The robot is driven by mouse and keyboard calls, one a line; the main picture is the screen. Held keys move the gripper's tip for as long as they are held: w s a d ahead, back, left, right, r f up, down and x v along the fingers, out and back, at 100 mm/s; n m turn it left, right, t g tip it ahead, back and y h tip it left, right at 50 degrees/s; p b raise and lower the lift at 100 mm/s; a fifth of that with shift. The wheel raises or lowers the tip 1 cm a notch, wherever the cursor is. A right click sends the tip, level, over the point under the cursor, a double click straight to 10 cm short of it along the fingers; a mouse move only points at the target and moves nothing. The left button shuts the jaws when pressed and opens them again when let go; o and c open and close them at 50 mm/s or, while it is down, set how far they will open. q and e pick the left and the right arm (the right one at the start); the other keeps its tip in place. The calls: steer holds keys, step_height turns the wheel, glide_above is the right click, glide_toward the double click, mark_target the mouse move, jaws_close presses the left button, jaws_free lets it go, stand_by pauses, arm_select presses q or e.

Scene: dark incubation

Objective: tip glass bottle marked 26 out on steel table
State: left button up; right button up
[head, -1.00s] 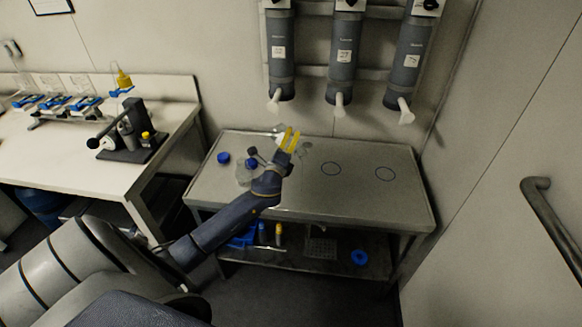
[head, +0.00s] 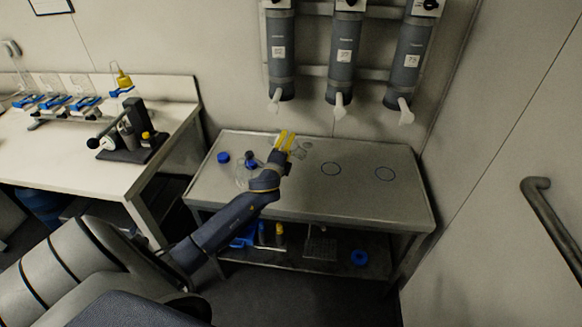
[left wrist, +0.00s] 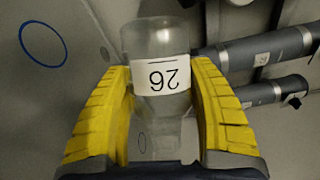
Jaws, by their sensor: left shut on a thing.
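The glass bottle marked 26 (left wrist: 155,52) is between the yellow fingers of my left gripper (left wrist: 165,108) in the left wrist view. Its label reads upside down there, and its narrower end points to the bottom of the picture. In the head view my left gripper (head: 284,142) is above the back left part of the steel table (head: 345,205), shut on the bottle. The bottle is hard to make out there, so its exact tilt cannot be told. A faint clear patch (head: 302,151) shows just right of the fingers; I cannot tell what it is. My right gripper is out of view.
A blue cap (head: 223,157) lies on the table's left side. A clear vessel with a blue top (head: 251,157) stands partly behind my arm. Grey dispensers (head: 344,55) hang on the wall above.

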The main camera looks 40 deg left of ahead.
arm_select(q)
steer(key=shift+a+f+n, duration=0.15)
steer(key=shift+f+n, duration=0.15)
steer(key=shift+n, duration=0.2)
step_height(320, 180, down, 3)
steer(key=n, duration=0.1)
steer(key=n+g+h, duration=0.1)
steer(key=n, duration=0.1)
steer(key=shift+a+r+g, duration=0.1)
steer(key=shift+a+g, duration=0.05)
steer(key=shift+g, duration=0.15)
steer(key=shift+d+f+n+g+h, duration=0.25)
steer(key=shift+f+n+h, duration=0.2)
steer(key=shift+f+n, duration=0.3)
steer(key=shift+d+f+n+g+h, duration=0.1)
steer(key=shift+f+n+g+h, duration=0.15)
steer(key=shift+f+n+h, duration=0.45)
steer(key=shift+n+y, duration=0.25)
steer(key=f+n+h, duration=0.1)
steer(key=d+f+n, duration=0.1)
steer(key=shift+d+n+h, duration=0.3)
steer(key=shift+h, duration=0.1)
